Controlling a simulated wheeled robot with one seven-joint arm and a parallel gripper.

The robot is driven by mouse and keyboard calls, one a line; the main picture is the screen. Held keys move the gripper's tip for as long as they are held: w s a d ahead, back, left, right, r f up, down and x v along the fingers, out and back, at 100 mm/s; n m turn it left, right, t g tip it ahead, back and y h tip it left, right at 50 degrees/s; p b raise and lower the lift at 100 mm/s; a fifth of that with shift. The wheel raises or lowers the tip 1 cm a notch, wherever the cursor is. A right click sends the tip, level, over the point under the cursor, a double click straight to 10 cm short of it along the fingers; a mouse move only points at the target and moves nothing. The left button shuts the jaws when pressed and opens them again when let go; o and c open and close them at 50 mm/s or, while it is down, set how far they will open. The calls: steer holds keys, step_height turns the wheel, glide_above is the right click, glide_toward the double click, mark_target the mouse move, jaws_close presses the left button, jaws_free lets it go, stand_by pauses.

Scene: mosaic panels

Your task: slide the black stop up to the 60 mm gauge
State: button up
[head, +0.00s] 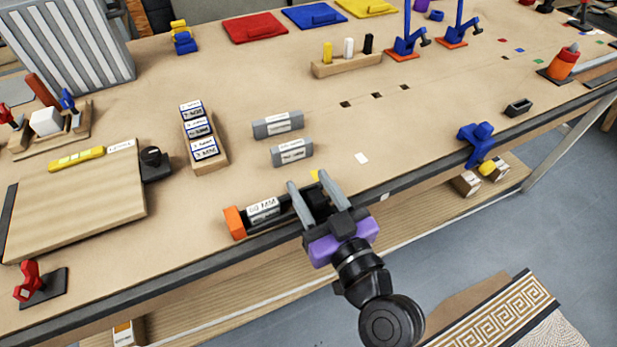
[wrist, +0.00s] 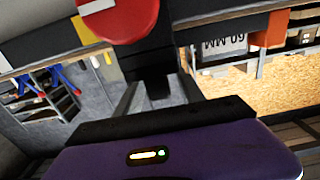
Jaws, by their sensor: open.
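The 60 mm gauge (head: 263,208) is a grey block with a white label, lying in a dark rail at the table's front edge. It touches or nearly touches the orange end block (head: 235,222) on its left. The black stop (head: 317,203) is on the rail to the right of the gauge, apart from it. My gripper (head: 316,192) is open, with one finger on each side of the stop; contact is unclear. In the wrist view the stop (wrist: 150,82) shows between the fingers, with the gauge (wrist: 222,47) to the right, its label upside down.
Two grey gauge blocks (head: 278,124) (head: 292,152) lie behind the rail. A wooden rack (head: 222,160) of labelled blocks and a wooden board (head: 75,200) are to the left. A red disc with a white stripe (wrist: 118,18) is close in the wrist view. The table behind the rail is mostly clear.

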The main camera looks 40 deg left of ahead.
steer(key=shift+w+a, duration=0.25)
steer(key=shift+a, duration=0.35)
jaws_close()
stand_by(1.1)
